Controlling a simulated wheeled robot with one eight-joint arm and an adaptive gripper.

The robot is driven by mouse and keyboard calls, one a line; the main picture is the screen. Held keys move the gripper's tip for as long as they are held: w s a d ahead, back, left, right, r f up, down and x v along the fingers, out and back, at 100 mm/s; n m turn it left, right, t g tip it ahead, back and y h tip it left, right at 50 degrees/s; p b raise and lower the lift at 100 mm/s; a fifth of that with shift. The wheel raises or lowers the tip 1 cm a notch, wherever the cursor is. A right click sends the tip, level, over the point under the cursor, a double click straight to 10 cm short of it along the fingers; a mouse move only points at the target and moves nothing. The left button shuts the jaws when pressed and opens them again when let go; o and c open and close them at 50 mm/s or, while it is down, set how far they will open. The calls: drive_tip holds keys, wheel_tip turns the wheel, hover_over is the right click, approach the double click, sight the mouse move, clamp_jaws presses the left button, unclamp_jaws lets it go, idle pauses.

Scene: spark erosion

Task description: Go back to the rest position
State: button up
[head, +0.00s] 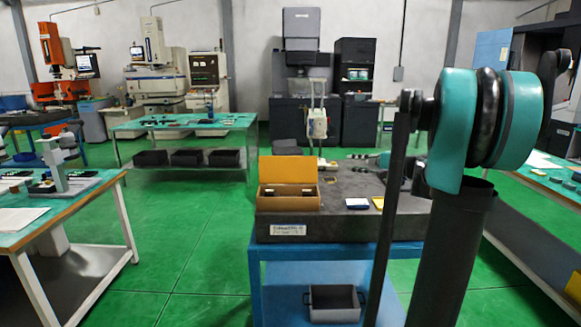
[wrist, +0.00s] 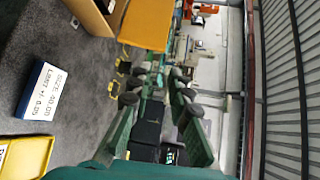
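My gripper (wrist: 160,80) shows in the wrist view with its two teal fingers and dark pads apart. Nothing is seen between them. The plate stands on a blue trolley (head: 300,254). On it are an open box with an orange lid (head: 289,169), a blue-edged white size label (head: 357,203) and a yellow tray or card (head: 379,203). The label (wrist: 42,91) and yellow item (wrist: 27,157) also show in the wrist view.
A bench with a teal top (head: 185,122) stands behind left, another bench (head: 60,196) at the front left and one at the right (head: 538,163). Machines line the back wall. A grey bin (head: 333,304) sits on the trolley's lower shelf. Green floor is clear left of the trolley.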

drive_tip(key=s+a+f+n+g+h, duration=0.2)
drive_tip(key=s+a+f, duration=0.2)
drive_tip(key=s+f, duration=0.35)
drive_tip(key=s+a+f+n+g+h, duration=0.2)
drive_tip(key=s+a+f+n+g, duration=0.15)
drive_tip(key=s+f, duration=0.4)
drive_tip(key=s+d+f+n+h, duration=0.2)
drive_tip(key=s+f+h, duration=0.1)
drive_tip(key=s+f, duration=0.4)
drive_tip(key=s+d+f+n+g+h, duration=0.1)
drive_tip(key=s+d+f+n+h, duration=0.1)
drive_tip(key=s+f, duration=0.5)
drive_tip(key=s+n+h, duration=0.1)
drive_tip(key=s+h, duration=0.1)
drive_tip(key=s, duration=0.2)
drive_tip(key=shift+d+f, duration=0.2)
drive_tip(key=shift+f, duration=0.15)
